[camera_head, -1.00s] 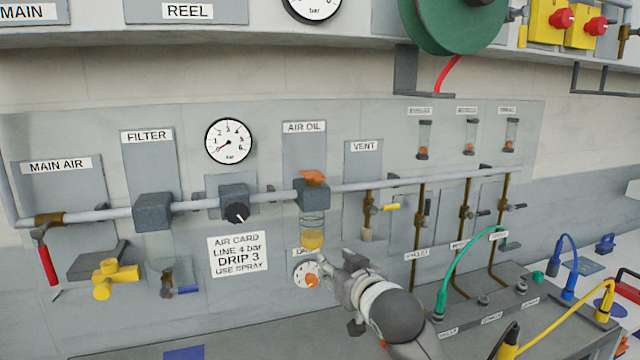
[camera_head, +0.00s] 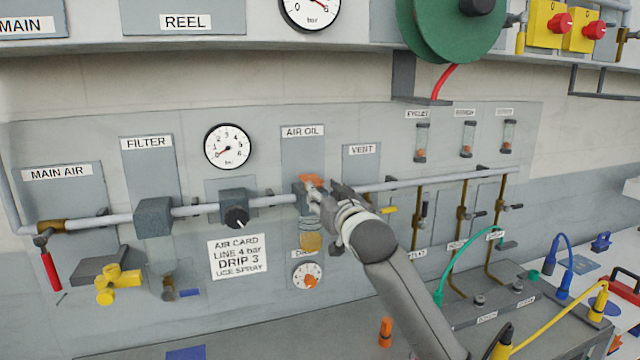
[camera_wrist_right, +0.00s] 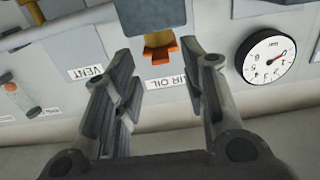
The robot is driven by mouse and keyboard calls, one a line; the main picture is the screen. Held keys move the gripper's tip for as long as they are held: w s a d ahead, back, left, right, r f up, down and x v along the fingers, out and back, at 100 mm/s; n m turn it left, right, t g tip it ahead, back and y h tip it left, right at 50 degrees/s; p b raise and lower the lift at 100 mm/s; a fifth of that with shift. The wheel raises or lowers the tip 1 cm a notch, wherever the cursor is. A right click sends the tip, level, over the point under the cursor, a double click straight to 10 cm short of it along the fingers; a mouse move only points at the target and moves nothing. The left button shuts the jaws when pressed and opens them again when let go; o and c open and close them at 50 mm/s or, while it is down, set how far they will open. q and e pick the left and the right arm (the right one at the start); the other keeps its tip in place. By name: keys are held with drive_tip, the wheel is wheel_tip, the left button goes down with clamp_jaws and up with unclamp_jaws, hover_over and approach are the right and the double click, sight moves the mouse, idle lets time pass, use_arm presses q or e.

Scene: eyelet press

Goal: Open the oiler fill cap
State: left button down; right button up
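The orange oiler fill cap (camera_head: 311,179) sits on top of the dark AIR OIL block on the pipe, above a bowl of amber oil (camera_head: 310,240). My right gripper (camera_head: 322,193) is at the block's right side, close to the cap, and hides part of the block. In the right wrist view, which is upside down, the cap (camera_wrist_right: 160,48) shows in the gap between the two spread fingers (camera_wrist_right: 158,58), around the level of their tips. No clear contact with the cap shows. My left gripper is not in view.
The pipe (camera_head: 400,184) runs across the panel beside my gripper. A pressure gauge (camera_head: 227,146) and a dark regulator (camera_head: 235,210) are to the left. The drip dial (camera_head: 307,276) is below the bowl. An orange cylinder (camera_head: 385,332) stands on the bench.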

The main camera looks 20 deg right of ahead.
drive_tip(key=shift+w+p, duration=0.5)
drive_tip(key=shift+w, duration=1.1)
clamp_jaws()
